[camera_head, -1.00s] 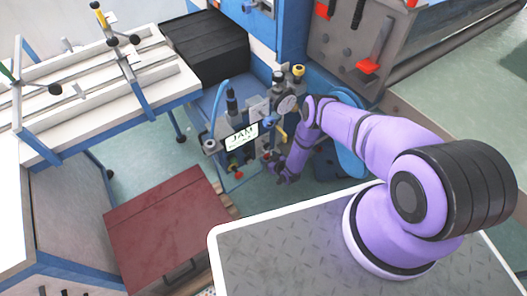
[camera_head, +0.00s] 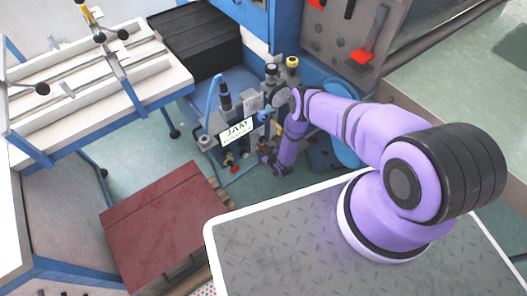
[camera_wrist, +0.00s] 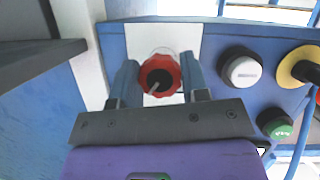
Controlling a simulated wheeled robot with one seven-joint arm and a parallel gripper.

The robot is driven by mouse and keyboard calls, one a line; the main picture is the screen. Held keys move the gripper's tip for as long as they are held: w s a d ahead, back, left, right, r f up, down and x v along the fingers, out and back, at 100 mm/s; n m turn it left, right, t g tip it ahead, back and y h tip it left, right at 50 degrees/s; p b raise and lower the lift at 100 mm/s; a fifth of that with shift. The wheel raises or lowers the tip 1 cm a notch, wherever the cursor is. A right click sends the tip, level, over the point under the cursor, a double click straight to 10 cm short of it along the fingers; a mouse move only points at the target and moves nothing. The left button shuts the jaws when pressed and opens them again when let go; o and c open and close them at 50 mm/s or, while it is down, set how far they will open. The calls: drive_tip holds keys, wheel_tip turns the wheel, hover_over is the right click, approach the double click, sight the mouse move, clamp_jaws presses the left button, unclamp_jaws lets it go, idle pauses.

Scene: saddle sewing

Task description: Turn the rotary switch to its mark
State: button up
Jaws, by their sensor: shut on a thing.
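The rotary switch (camera_wrist: 160,76) is a red scalloped knob with a dark centre and a light pointer line, on a white plate (camera_wrist: 187,38) on a blue panel. In the wrist view the pointer slants toward the upper right. My gripper (camera_wrist: 158,80) has one finger on each side of the knob and is shut on it. In the head view my gripper (camera_head: 268,160) is at the front of the blue machine, low beside the JAM sign, and the knob under it cannot be made out. I cannot pick out the switch's mark.
A grey plate edge (camera_wrist: 45,62) juts in at the left. The JAM sign (camera_head: 237,131) stands close to my gripper. A dark red board (camera_head: 160,225) lies at lower left.

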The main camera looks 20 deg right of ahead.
drive_tip(key=shift+n, duration=0.4)
drive_tip(key=o, duration=0.9)
drive_tip(key=shift+s, duration=0.1)
drive_tip(key=v, duration=1)
drive_tip(key=shift+s+a+r, duration=0.1)
drive_tip(key=shift+s, duration=0.2)
